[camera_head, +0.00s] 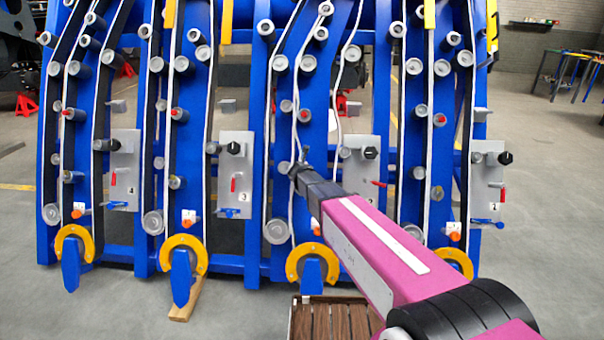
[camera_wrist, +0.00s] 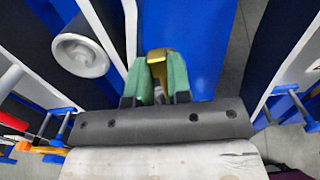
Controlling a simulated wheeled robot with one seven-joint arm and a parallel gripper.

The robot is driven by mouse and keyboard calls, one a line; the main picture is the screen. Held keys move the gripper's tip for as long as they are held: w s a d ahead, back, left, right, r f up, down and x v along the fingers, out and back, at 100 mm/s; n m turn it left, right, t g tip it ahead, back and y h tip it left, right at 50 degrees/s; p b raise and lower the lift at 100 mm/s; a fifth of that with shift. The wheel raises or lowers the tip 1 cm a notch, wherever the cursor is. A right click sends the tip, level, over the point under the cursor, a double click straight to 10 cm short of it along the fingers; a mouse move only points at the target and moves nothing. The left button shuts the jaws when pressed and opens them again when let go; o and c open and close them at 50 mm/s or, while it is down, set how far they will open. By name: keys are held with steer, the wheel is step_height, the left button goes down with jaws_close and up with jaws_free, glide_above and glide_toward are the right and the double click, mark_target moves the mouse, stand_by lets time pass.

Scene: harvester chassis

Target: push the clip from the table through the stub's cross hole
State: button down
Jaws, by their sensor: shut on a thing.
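My gripper (camera_head: 297,168) is at the end of my magenta arm, in front of a blue upright of the harvester chassis in the head view. In the wrist view my gripper (camera_wrist: 160,78) has its green finger pads shut on a small brass-coloured piece, which looks like the clip (camera_wrist: 157,55). Most of the clip is hidden between the pads. A grey round stub (camera_wrist: 82,54) stands to the left of the fingers, apart from them. No cross hole can be made out on it. Several similar grey stubs, such as one stub (camera_head: 276,231), line the uprights.
The blue chassis carries white and black strips, grey plates (camera_head: 358,172) with black knobs and red levers, and yellow rings (camera_head: 312,262) low down. A slatted wooden top (camera_head: 335,320) shows at the bottom, partly behind my arm. Open floor (camera_head: 545,250) lies to the right.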

steer(key=shift+s+f, duration=0.1)
steer(key=shift+f, duration=0.05)
stand_by(0.3)
steer(key=shift+s+f, duration=0.35)
steer(key=shift+f, duration=0.3)
steer(key=shift+s+f, duration=0.4)
steer(key=shift+f, duration=0.25)
steer(key=shift+s+f, duration=0.35)
steer(key=shift+f, duration=0.3)
steer(key=c, duration=1)
jaws_free()
steer(key=shift+s, duration=0.15)
steer(key=v, duration=1)
steer(key=shift+s+a+r, duration=0.1)
steer(key=shift+s+r, duration=0.05)
steer(key=shift+s, duration=0.1)
